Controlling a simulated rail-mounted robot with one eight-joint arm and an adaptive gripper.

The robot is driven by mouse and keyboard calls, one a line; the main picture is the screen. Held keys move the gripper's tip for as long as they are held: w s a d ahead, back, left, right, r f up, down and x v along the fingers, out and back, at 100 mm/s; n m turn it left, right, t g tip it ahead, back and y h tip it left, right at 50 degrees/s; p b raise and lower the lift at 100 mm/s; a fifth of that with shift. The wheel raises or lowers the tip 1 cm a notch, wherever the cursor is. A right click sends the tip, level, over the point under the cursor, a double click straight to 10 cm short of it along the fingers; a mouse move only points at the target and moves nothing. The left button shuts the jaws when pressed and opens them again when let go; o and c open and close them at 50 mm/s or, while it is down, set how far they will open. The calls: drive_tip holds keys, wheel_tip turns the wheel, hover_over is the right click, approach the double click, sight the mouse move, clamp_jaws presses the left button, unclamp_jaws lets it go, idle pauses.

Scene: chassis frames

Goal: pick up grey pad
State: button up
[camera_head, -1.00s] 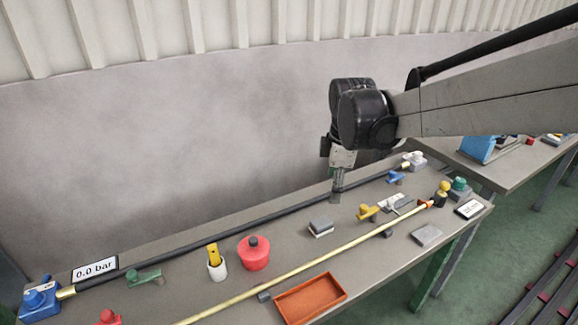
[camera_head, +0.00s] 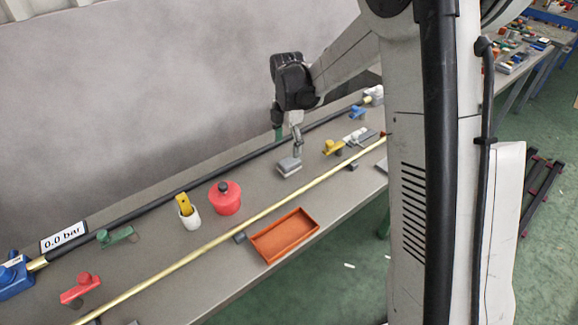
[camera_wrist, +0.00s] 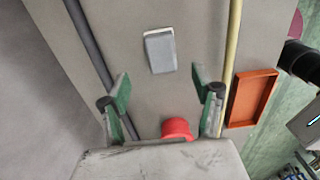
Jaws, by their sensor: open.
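The grey pad (camera_head: 289,167) lies on the workbench, a small block with a grey top and a lighter base. In the wrist view the grey pad (camera_wrist: 160,53) lies just beyond the fingertips, roughly centred between them. My gripper (camera_head: 297,150) is above the pad in the head view, close over it; the exact gap is hard to tell. In the wrist view my gripper (camera_wrist: 160,80) is open and empty, with its two green fingers apart. A second grey block (camera_head: 383,165) shows partly at the right, mostly hidden by my own column.
A black hose (camera_head: 210,181) runs behind the pad and a yellow pipe (camera_head: 222,238) in front. A red round container (camera_head: 225,200), a white cup (camera_head: 190,217) with a yellow item, an orange tray (camera_head: 285,236) and a yellow valve (camera_head: 333,147) stand around it.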

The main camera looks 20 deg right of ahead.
sight(289, 161)
drive_tip(key=shift+d+f, duration=0.2)
drive_tip(key=shift+f, duration=4)
drive_tip(key=c, duration=1.3)
drive_tip(key=shift+c, duration=0.2)
drive_tip(key=shift+r, duration=0.1)
drive_tip(key=shift+r, duration=0.45)
drive_tip(key=r, duration=0.2)
drive_tip(key=a+r, duration=0.1)
drive_tip(key=shift+s+r, duration=0.4)
drive_tip(key=s+a+r, duration=0.5)
drive_tip(key=a+r, duration=0.1)
drive_tip(key=a, duration=0.2)
drive_tip(key=shift+s+a, duration=0.4)
drive_tip(key=shift+r, duration=0.1)
